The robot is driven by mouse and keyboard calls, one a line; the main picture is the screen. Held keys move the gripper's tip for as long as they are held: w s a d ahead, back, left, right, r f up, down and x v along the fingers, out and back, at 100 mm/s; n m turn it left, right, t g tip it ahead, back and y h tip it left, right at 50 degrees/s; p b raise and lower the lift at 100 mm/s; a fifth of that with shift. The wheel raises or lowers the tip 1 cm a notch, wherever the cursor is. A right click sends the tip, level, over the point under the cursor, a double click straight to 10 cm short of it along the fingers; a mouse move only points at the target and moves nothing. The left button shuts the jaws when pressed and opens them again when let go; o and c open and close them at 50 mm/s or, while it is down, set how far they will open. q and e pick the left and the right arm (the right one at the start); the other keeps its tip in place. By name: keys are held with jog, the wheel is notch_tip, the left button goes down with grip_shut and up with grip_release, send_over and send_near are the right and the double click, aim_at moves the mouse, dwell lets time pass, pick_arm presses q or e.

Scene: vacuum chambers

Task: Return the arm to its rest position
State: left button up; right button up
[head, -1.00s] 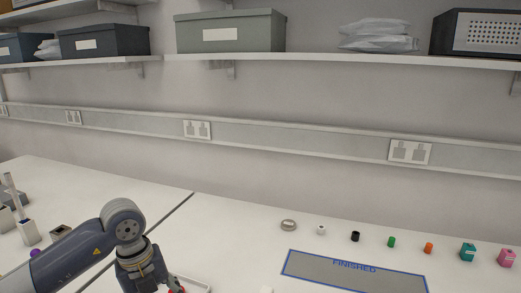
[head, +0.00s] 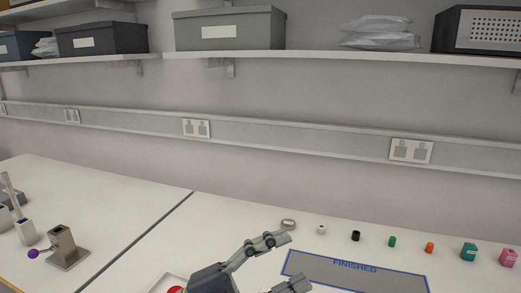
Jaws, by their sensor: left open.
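My left gripper (head: 298,260) shows at the bottom centre of the head view, its two grey fingers spread wide apart with nothing between them. It is over the left edge of the grey mat with a blue border marked FINISHED (head: 355,270). The rest of my left arm is mostly below the picture. My right gripper is not in view.
A row behind the mat holds a silver disc (head: 288,224), small white, black, green and orange pieces, a teal block (head: 468,252) and a pink block (head: 509,258). A metal stand (head: 66,248) is at left. A tray (head: 158,287) with something red shows at the bottom.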

pick_arm(q)
jog(key=w+a+f+n+t+y, duration=0.2)
jog(key=w+a+n+t+y, duration=0.5)
jog(key=a+n+t+y, duration=0.65)
jog(key=s+a+f+n+g+y, duration=0.2)
jog(key=a+f+n+g+y, duration=0.25)
jog(key=f, duration=0.45)
jog(key=s+a+f+n+g+y, duration=0.1)
jog(key=a+f+n+y, duration=0.2)
jog(key=a+f+n, duration=0.35)
jog(key=s+f+n+g, duration=0.1)
jog(key=s+f+g, duration=0.9)
jog(key=s+f, duration=1.05)
jog(key=s+f+g, duration=0.2)
jog(key=s+f, duration=0.1)
jog(key=f, duration=2.1)
jog(key=s+a+f+g, duration=0.1)
jog(key=s+a+f, duration=0.1)
jog(key=s+f, duration=1.4)
jog(key=shift+s+a+f, duration=0.35)
jog(key=shift+s, duration=0.45)
